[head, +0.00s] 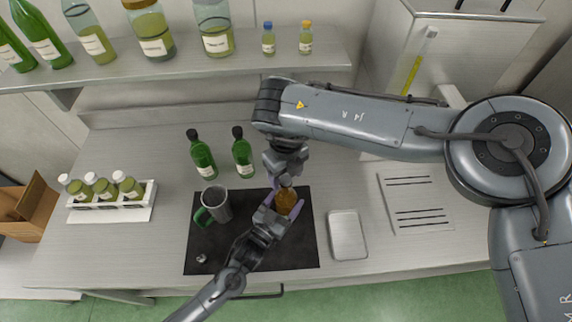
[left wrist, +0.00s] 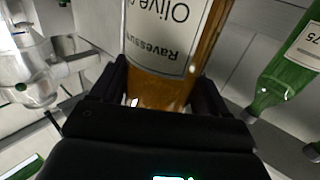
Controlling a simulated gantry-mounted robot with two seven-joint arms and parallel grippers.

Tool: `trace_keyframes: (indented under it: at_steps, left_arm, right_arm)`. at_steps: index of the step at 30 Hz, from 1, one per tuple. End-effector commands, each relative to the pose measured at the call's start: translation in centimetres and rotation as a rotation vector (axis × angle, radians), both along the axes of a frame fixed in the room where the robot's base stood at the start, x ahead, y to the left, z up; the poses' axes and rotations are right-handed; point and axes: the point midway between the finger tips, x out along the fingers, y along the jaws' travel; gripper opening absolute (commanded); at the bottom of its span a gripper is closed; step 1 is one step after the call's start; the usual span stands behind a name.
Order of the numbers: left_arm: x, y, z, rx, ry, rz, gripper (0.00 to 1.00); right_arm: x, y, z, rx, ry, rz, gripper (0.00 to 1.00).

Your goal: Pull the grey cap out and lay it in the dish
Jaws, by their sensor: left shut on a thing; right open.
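An amber bottle (head: 287,201) is held above the black mat (head: 225,262) by my left gripper (head: 284,203), whose fingers close on its sides. In the left wrist view its white label (left wrist: 165,35) shows upside down between the dark fingers (left wrist: 163,92). My right gripper (head: 286,180) is open and comes down right at the bottle's top end. The grey cap is not clearly visible; the right gripper covers the bottle's top. A shallow metal dish (head: 347,235) lies right of the mat, with nothing seen in it.
A metal mug with a green handle (head: 216,204) and a small metallic piece (head: 201,258) are on the mat. Two green bottles (head: 202,154) (head: 242,152) stand behind. A white rack of jars (head: 110,201) is at left, a slotted plate (head: 415,204) at right.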

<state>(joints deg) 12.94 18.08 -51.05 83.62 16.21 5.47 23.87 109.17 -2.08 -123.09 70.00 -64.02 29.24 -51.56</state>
Motion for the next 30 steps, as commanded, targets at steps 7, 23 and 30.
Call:
trace_keyframes:
  at_steps: [7, 23, 30]
  left_arm:
    - [0.0, 0.0, 0.01, 0.0, 0.0, 0.0, 0.21]
    - [0.0, 0.0, 0.01, 0.0, 0.0, 0.0, 0.21]
    - [0.0, 0.0, 0.01, 0.0, 0.0, 0.0, 0.21]
  right_arm:
    - [0.02, -0.02, -0.83, -0.001, -0.002, 0.0, 0.62]
    - [0.01, -0.02, -0.83, -0.001, -0.001, 0.0, 0.15]
    - [0.02, -0.03, -0.8, 0.0, -0.001, -0.001, 0.0]
